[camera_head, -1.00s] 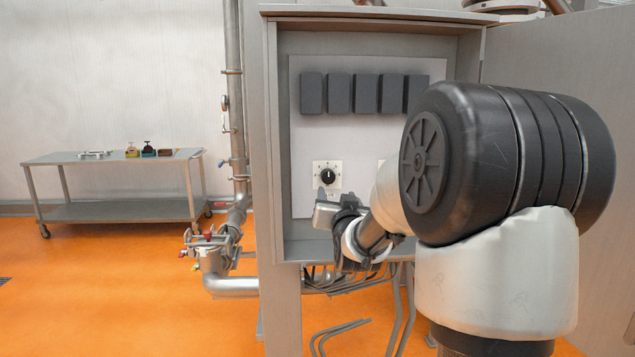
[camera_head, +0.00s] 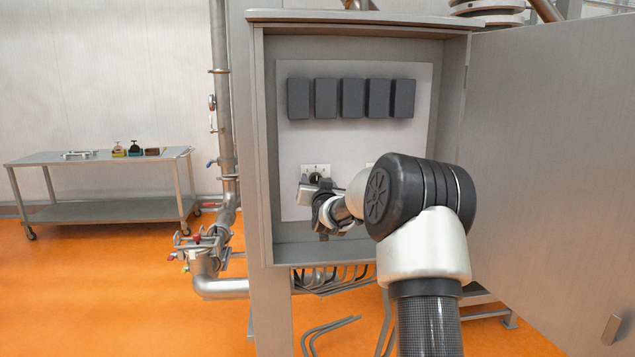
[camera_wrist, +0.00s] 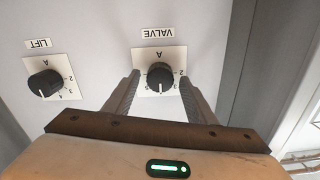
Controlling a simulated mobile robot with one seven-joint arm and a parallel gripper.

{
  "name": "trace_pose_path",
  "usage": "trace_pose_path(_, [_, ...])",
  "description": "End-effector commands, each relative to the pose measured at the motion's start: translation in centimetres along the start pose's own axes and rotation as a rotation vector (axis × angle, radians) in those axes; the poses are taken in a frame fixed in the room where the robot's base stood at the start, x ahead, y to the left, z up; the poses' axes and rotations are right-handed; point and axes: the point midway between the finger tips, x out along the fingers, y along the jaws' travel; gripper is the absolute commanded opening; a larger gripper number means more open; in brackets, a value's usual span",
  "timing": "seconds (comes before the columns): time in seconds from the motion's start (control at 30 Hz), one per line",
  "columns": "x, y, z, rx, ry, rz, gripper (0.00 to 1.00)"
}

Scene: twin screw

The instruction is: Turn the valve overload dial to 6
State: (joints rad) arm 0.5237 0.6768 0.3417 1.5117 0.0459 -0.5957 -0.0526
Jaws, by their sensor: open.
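The valve dial (camera_wrist: 160,76) is a round black knob on a white square plate under a label reading VALVE, upside down in the wrist view. Its white mark points down in that view, toward my palm. Digits 2 and 3 show at its right; I cannot make out a 6. My gripper (camera_wrist: 159,83) is open, with one finger on each side of the knob. I cannot tell whether the fingers touch it. In the head view my gripper (camera_head: 312,188) is in front of the dial's plate (camera_head: 316,167) and hides most of the knob.
A similar LIFT dial (camera_wrist: 45,84) is left of the valve dial in the wrist view. The panel sits inside an open metal cabinet (camera_head: 258,150), with several dark grey blocks (camera_head: 352,98) above. The cabinet door (camera_head: 550,170) stands open at right. A steel table (camera_head: 95,160) is far left.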

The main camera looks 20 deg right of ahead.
Motion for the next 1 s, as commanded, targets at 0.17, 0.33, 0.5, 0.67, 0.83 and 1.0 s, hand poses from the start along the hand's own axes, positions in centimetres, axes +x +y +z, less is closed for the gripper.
trace_pose_path(0.17, [0.04, -0.01, 0.05, 0.0, -0.001, 0.0, 0.51])
trace_pose_path(0.33, [0.02, 0.0, 0.04, 0.0, -0.001, 0.0, 0.31])
trace_pose_path(0.5, [0.01, 0.01, 0.04, 0.0, -0.001, 0.0, 0.1])
trace_pose_path(0.67, [0.01, 0.04, 0.15, 0.01, 0.0, 0.0, 0.1])
trace_pose_path(0.83, [0.0, 0.14, 0.4, 0.062, 0.001, 0.0, 0.1])
trace_pose_path(1.0, [0.0, 0.27, 0.57, 0.168, 0.003, 0.001, 0.1])
